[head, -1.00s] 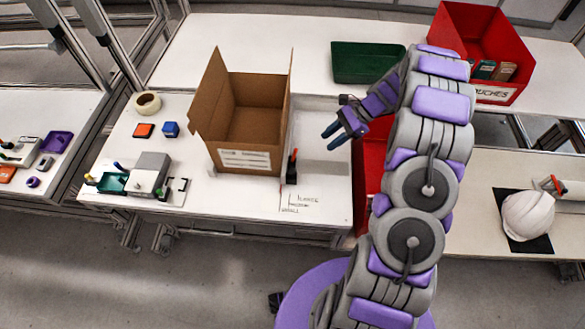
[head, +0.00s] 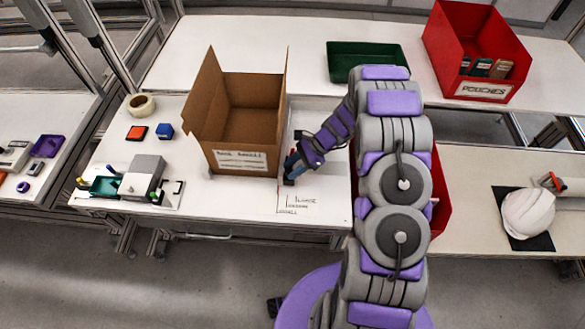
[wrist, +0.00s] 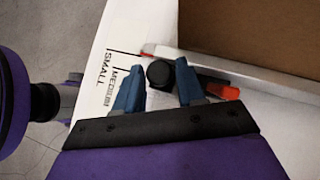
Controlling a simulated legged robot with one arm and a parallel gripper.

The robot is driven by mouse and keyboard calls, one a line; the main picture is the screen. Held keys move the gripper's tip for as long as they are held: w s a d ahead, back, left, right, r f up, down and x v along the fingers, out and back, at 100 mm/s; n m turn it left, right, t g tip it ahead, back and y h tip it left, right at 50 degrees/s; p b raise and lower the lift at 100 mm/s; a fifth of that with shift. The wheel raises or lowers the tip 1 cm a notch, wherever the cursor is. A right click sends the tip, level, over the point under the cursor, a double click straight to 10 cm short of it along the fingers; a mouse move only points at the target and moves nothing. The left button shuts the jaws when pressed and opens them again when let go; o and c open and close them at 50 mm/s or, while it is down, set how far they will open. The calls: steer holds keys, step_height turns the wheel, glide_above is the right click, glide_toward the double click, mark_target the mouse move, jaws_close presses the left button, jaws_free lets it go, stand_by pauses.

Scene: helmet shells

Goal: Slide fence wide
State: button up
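My gripper (head: 292,168) is low over the bench just right of the cardboard box (head: 240,164). In the wrist view its two blue fingers (wrist: 159,86) are apart, with a round black knob (wrist: 160,73) between their tips. I see gaps beside the knob, and cannot tell whether either finger touches it. A red and black lever (wrist: 222,90) lies just right of the right finger. The fence itself is mostly hidden by my gripper and the box. Size lines with SMALL and MEDIUM labels (wrist: 108,76) are on the bench left of the knob; the marks also show in the head view (head: 300,204).
The open box stands close beside my gripper. A green tray (head: 335,62) and red pouches bin (head: 480,88) are on the back bench. A white helmet shell (head: 528,213) is on the right bench. Tape (head: 133,106) and small blocks lie left of the box.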

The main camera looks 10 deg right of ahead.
steer(key=shift+a, duration=0.15)
steer(key=shift+c, duration=0.2)
jaws_close()
